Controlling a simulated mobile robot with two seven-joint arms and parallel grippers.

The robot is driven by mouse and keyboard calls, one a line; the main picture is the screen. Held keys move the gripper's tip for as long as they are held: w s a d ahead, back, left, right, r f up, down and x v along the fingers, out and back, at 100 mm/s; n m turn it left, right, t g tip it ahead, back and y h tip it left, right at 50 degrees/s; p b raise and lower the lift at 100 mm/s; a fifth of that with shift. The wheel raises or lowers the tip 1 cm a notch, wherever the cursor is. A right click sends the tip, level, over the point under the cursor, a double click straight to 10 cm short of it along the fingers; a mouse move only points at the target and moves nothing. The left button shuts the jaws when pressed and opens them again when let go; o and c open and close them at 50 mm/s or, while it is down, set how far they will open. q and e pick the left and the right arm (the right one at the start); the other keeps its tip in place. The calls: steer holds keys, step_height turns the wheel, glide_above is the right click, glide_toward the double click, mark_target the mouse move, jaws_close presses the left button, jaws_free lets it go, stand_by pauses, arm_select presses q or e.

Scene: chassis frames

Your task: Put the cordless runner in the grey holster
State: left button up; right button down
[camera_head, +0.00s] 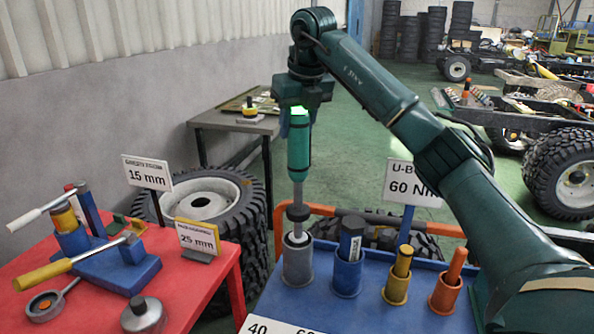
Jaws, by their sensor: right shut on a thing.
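My right gripper (299,108) points down above the blue tray-like table (330,310) and is shut on the top of a green tool, which I take for the cordless runner (299,155). The runner hangs upright, with a grey shaft and a dark collar below its green body. The grey holster (297,264) stands directly below, leftmost in a row of holsters. The runner's lower end shows at the holster's mouth; how deep it sits I cannot tell. My left gripper is not in view.
Right of the grey holster stand a blue holster (347,277), a yellow one (395,290) and an orange one (443,296), each holding a tool. A sign (411,183) stands behind. A red table (205,282) with tools is at left, a tyre (207,205) beyond.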

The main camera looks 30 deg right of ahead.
mark_target(297, 164)
step_height(297, 164, down, 5)
steer(key=shift+r, duration=0.15)
step_height(297, 164, down, 4)
steer(key=shift+r, duration=0.2)
steer(key=shift+f, duration=0.3)
steer(key=c, duration=1.3)
jaws_free()
steer(key=shift+f, duration=0.25)
steer(key=o, duration=0.5)
steer(key=shift+r, duration=0.1)
steer(key=shift+c, duration=0.2)
steer(key=v, duration=1.2)
steer(key=shift+a+r, duration=0.1)
